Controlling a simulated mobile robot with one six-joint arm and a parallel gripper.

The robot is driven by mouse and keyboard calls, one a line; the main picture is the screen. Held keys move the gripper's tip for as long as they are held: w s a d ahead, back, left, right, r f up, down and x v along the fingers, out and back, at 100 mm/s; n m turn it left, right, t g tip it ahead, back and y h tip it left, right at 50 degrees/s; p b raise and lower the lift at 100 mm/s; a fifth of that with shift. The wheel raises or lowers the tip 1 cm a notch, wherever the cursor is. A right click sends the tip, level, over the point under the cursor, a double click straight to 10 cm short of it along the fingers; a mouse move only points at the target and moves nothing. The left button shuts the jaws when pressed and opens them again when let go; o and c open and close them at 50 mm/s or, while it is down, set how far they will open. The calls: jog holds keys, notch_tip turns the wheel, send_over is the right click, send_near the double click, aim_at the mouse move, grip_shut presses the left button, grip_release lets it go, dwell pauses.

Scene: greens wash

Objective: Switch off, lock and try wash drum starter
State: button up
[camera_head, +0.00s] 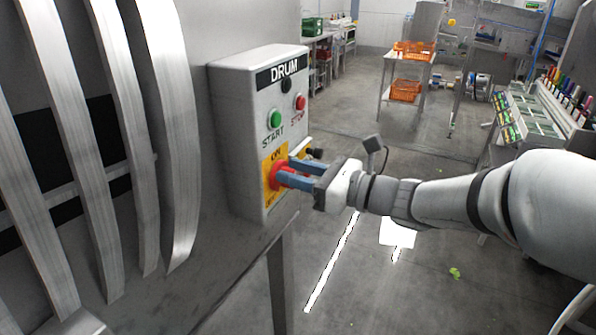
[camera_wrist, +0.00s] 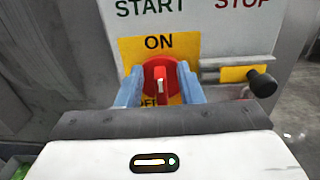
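The grey drum starter box (camera_head: 240,140) is labelled DRUM, with a green START button (camera_head: 275,119) and a red STOP button (camera_head: 299,102). Below them a red rotary switch (camera_wrist: 160,76) sits on a yellow plate (camera_wrist: 128,48). Its handle stands upright, toward ON; the lower lettering is partly hidden. My gripper (camera_wrist: 160,82) is at the switch, its blue fingers on either side of the handle with gaps between. It also shows in the head view (camera_head: 281,172). A black knob (camera_wrist: 262,82) sticks out right of the switch by a small yellow label (camera_wrist: 233,74). I see no padlock.
A large drum with metal bars (camera_head: 180,130) stands left of the box. A support leg (camera_head: 281,285) is below it. Orange crates (camera_head: 404,90) on a stand and a sloped panel (camera_head: 535,115) are farther right. The floor between is mostly open.

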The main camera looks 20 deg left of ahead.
grip_shut()
jog(key=shift+f+b, duration=0.1)
jog(key=shift+b, duration=0.35)
jog(key=n+b, duration=0.5)
jog(key=b, duration=0.3)
jog(key=s+f+n+b, duration=0.1)
jog(key=n+b, duration=0.4)
jog(key=b, duration=0.4)
jog(key=f+n+b, duration=0.1)
jog(key=n+b, duration=0.5)
jog(key=b, duration=0.2)
jog(key=shift+s+b, duration=0.4)
jog(key=shift+n+b, duration=0.9)
jog(key=shift+b, duration=0.25)
jog(key=shift+r, duration=0.1)
